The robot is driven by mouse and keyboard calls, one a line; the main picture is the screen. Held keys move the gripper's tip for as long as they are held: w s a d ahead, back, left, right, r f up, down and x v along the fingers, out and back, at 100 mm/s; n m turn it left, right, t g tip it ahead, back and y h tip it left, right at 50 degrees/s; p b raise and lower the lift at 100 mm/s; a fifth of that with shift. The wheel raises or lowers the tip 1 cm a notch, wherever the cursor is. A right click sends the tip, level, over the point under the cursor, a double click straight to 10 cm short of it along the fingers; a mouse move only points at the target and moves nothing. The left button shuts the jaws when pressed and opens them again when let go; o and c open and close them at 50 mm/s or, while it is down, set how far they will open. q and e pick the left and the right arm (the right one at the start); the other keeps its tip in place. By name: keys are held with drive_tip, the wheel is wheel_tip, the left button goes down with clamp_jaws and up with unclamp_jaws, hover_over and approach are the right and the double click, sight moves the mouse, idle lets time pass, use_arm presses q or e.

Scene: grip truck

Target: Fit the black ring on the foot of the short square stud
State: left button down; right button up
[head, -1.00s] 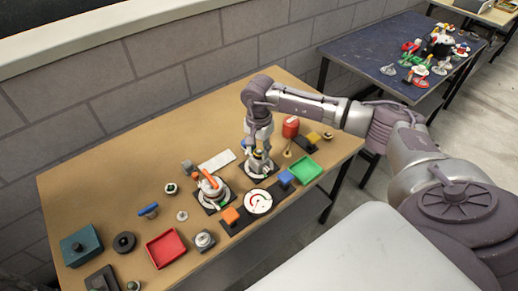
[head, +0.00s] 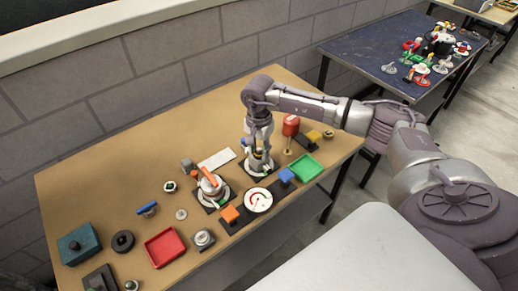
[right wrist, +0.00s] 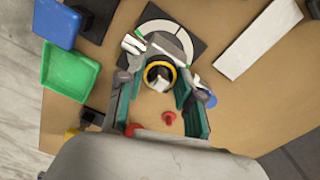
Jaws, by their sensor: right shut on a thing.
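My right gripper (head: 258,158) points down over a white disc on a black square base near the back right of the brown table. A pale, block-like top (right wrist: 160,84), perhaps the short square stud, shows inside the ring. I cannot tell how deep the ring sits on it. The white disc (right wrist: 158,35) lies beyond the fingertips, partly hidden by them. My left gripper is not in view.
Close by stand a white disc with red marks (head: 258,200), an orange-handled piece (head: 210,178), a blue block (head: 286,175) and a green tray (head: 306,167). A white plate (head: 216,160) lies behind left. A red tray (head: 165,248) is at front left. Bare table lies at the back left.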

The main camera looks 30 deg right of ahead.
drive_tip(key=shift+f+b, duration=0.2)
drive_tip(key=shift+b, duration=0.1)
idle(0.5)
drive_tip(key=o, duration=1.6)
drive_tip(key=shift+c, duration=0.2)
drive_tip(key=shift+r, duration=0.15)
drive_tip(key=shift+r+p, duration=2.1)
drive_tip(key=shift+r, duration=1.6)
drive_tip(key=shift+f, duration=0.1)
